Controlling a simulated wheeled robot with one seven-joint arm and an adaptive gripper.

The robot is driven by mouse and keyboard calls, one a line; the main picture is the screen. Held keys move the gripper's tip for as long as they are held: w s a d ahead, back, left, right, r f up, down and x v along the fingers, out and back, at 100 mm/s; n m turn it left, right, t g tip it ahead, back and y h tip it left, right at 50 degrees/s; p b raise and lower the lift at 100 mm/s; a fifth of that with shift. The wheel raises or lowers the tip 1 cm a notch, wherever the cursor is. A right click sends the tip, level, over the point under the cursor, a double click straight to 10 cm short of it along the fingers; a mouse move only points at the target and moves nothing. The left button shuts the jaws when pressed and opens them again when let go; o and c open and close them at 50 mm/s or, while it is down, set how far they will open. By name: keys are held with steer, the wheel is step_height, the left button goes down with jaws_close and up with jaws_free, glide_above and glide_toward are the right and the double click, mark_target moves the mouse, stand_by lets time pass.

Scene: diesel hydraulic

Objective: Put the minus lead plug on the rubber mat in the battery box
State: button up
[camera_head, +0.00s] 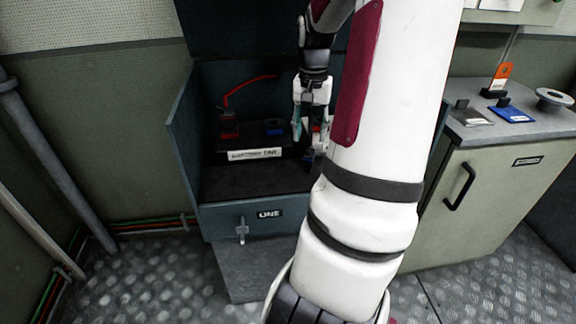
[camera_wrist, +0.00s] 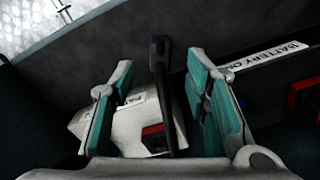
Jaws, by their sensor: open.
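The open blue-grey battery box (camera_head: 183,150) stands in the middle of the head view, with the dark rubber mat (camera_head: 245,184) on its floor. My gripper (camera_head: 312,135) hangs inside its right part, pointing down. In the wrist view its teal-padded fingers (camera_wrist: 163,98) are spread. A slim dark piece (camera_wrist: 160,62), seemingly the minus lead plug with its lead, runs between them; I see no contact with either finger. In the head view a small dark bluish piece (camera_head: 309,160) shows just below my gripper; I cannot tell whether it touches the mat.
The battery, labelled BATTERY ONE (camera_head: 254,154), sits behind the mat. A red plug with a red lead (camera_head: 229,124) is at its left, a blue piece (camera_head: 275,129) at its right. In the wrist view a pale block (camera_wrist: 130,125) lies below the fingers. A cabinet (camera_head: 515,165) stands right.

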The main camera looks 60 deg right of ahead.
steer(key=w+a+r+n+g+h, duration=0.1)
steer(key=a+r+n, duration=0.3)
steer(key=a, duration=0.8)
steer(key=w+a+r+n+h, duration=0.1)
steer(key=a+r+n, duration=0.3)
steer(key=a, duration=0.7)
steer(key=s+a+n+t+y, duration=0.1)
steer(key=s+a+n, duration=0.5)
steer(key=s+a, duration=0.8)
steer(key=a+r+y, duration=0.1)
steer(key=a, duration=0.1)
steer(key=shift+s+a, duration=0.15)
steer(key=shift+a, duration=0.15)
